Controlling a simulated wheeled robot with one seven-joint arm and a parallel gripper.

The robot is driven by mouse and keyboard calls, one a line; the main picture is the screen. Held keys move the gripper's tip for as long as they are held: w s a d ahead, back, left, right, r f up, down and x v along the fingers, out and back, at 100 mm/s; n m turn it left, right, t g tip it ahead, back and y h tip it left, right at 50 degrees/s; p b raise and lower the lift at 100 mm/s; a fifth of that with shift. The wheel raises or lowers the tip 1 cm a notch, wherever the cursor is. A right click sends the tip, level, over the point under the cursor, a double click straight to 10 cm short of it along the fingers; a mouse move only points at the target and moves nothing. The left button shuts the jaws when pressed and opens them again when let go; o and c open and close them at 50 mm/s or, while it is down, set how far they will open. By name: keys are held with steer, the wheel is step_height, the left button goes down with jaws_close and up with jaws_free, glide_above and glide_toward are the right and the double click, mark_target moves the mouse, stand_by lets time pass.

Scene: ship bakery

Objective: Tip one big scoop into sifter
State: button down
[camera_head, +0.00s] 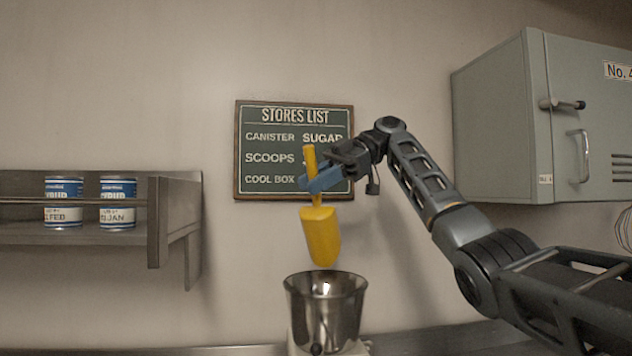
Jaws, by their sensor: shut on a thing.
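My gripper (312,186) is shut on the handle of a yellow scoop (321,238) in the head view. The scoop hangs with its handle up and its bowl pointing down. Its bowl is just above the open top of a metal bowl-shaped vessel (326,296), which appears to be the sifter. The scoop's lower tip looks close to the far rim, but I cannot tell whether they touch. What is inside the scoop and inside the vessel cannot be seen.
A stores list board (245,186) hangs on the wall behind my gripper. A shelf (100,237) at the left holds two blue-and-white syrup tins (64,203). A grey wall cabinet (500,130) is at the upper right. The counter (235,351) runs along the bottom.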

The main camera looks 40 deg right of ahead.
mark_target(316, 164)
stand_by(0.4)
steer(key=shift+r, duration=1.6)
steer(key=n+h, duration=0.1)
steer(key=r+t+h, duration=0.1)
steer(key=h, duration=0.1)
steer(key=shift+n+h, duration=0.3)
steer(key=shift+n, duration=0.1)
steer(key=shift+h, duration=0.5)
steer(key=shift+n, duration=0.3)
steer(key=n+t+h, duration=0.1)
steer(key=h, duration=0.1)
steer(key=r+t+h+b, duration=0.1)
steer(key=h, duration=0.1)
steer(key=shift+r+n, duration=0.15)
steer(key=shift+n, duration=0.25)
